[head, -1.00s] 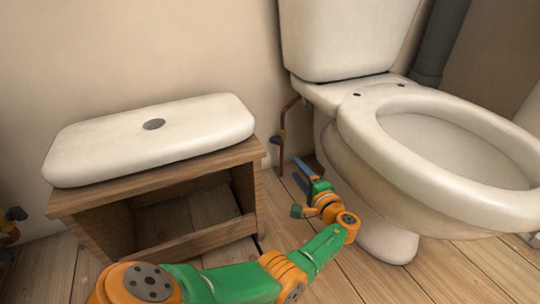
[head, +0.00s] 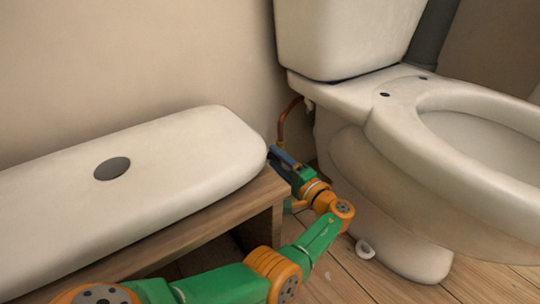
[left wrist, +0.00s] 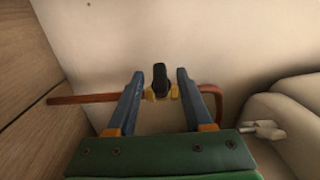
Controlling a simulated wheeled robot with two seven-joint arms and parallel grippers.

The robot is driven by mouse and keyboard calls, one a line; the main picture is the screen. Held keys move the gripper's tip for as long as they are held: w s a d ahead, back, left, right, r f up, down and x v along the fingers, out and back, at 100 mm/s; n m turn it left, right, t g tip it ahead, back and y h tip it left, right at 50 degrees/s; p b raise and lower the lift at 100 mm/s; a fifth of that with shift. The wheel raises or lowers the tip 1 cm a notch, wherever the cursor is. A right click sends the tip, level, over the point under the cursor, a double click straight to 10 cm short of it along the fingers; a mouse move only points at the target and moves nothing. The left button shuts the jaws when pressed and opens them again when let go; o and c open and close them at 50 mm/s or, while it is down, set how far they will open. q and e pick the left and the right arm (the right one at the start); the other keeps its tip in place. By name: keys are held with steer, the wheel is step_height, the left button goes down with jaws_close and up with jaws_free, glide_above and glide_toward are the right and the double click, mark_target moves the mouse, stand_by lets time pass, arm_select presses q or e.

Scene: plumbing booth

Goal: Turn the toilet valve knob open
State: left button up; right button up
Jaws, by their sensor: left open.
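The toilet valve knob (left wrist: 160,78) is a small black handle on a brass body (left wrist: 152,95), set in a copper pipe. In the left wrist view it lies between and just beyond the fingertips of my left gripper (left wrist: 161,76). The fingers are open, one on each side, with a gap to the knob. In the head view my left gripper (head: 282,158) is low at the wall, between the wooden stand and the toilet, and the knob is hidden there. The copper pipe (head: 287,118) rises behind it to the toilet tank (head: 345,40). My right gripper is not in view.
The toilet bowl (head: 430,170) stands close to the right of my left arm. A wooden stand (head: 200,230) bearing the white tank lid (head: 180,160) is close on the left. The wall (head: 130,60) is right behind the pipe.

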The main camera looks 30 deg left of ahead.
arm_select(q)
steer(key=shift+c, duration=0.4)
steer(key=shift+d, duration=0.1)
jaws_close()
steer(key=h+p, duration=0.1)
steer(key=p, duration=0.1)
steer(key=r+n+h+p, duration=0.1)
steer(key=p, duration=0.2)
steer(key=shift+s+r+g+h+p, duration=0.1)
steer(key=shift+r+g+h+p, duration=0.2)
steer(key=shift+h, duration=0.1)
steer(key=shift+f+n+p, duration=0.2)
steer(key=shift+n+p, duration=0.15)
steer(key=shift+n, duration=0.05)
steer(key=shift+f+h, duration=0.3)
steer(key=shift+h, duration=0.1)
steer(key=shift+o, duration=0.4)
jaws_free()
